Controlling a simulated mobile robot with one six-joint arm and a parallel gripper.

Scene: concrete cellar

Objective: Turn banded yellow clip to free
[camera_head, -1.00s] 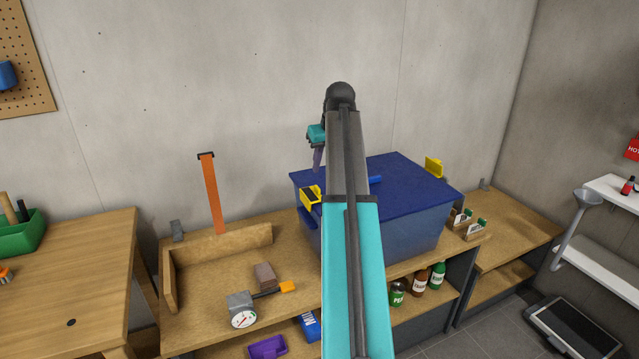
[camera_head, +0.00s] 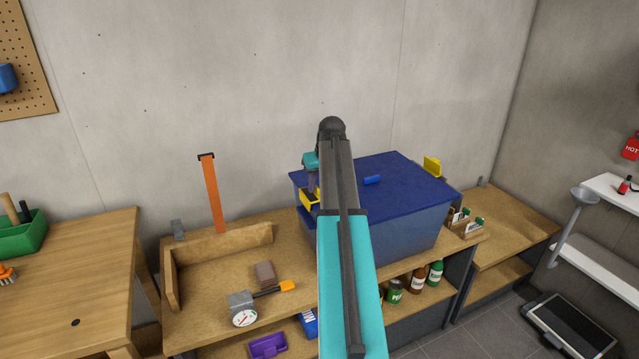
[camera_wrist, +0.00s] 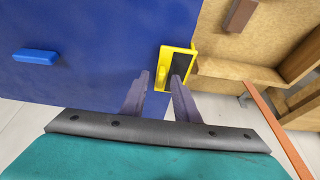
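A yellow clip (camera_head: 307,198) with a dark panel sits at the left edge of the blue lidded box (camera_head: 405,183). It also shows in the wrist view (camera_wrist: 167,62), standing out past the box edge. My gripper (camera_head: 311,188) is above this clip, pointing down. A second yellow clip (camera_head: 432,166) stands up at the box's far right edge. My arm hides part of the box front.
A small blue handle (camera_head: 372,180) lies on the lid. An orange strip (camera_head: 212,195) stands upright behind the wooden tray (camera_head: 168,281). A gauge with an orange tip (camera_head: 243,308) and a brown block (camera_head: 265,273) lie left of the box. Jars (camera_head: 419,281) stand below.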

